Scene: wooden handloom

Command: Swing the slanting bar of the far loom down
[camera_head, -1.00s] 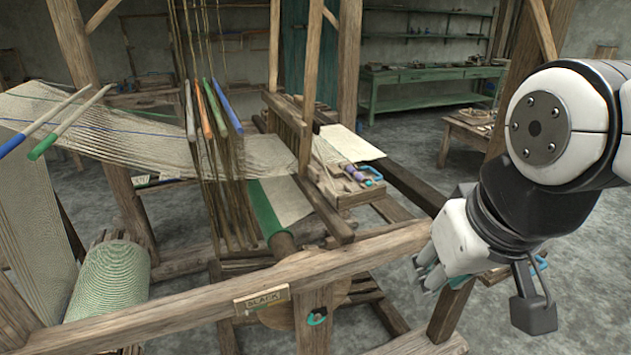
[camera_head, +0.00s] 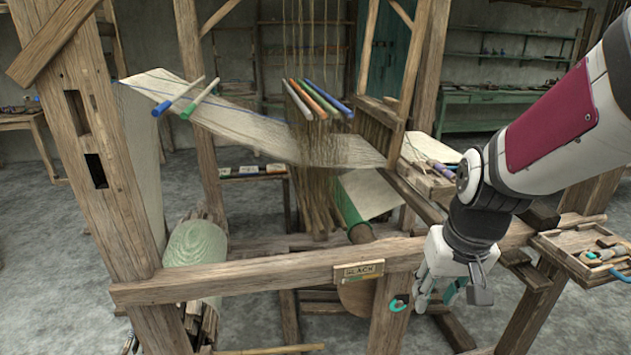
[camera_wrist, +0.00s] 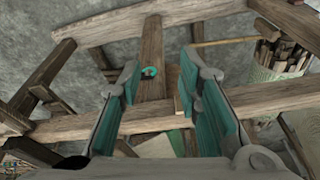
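Below the rail a slightly leaning wooden bar (camera_head: 386,325) carries a teal ring (camera_head: 398,303). I cannot tell whether this is the task's slanting bar. My gripper (camera_head: 437,292) hangs just right of the ring, close to the rail. In the wrist view my gripper (camera_wrist: 158,62) is open, its teal-padded fingers apart with nothing held. The ring (camera_wrist: 150,71) shows beyond and between the fingers, apart from them.
A tray with tools (camera_head: 590,255) stands at the right. Rails and legs crowd the space around my gripper. In the wrist view a bin of wood sticks (camera_wrist: 280,60) stands at the right.

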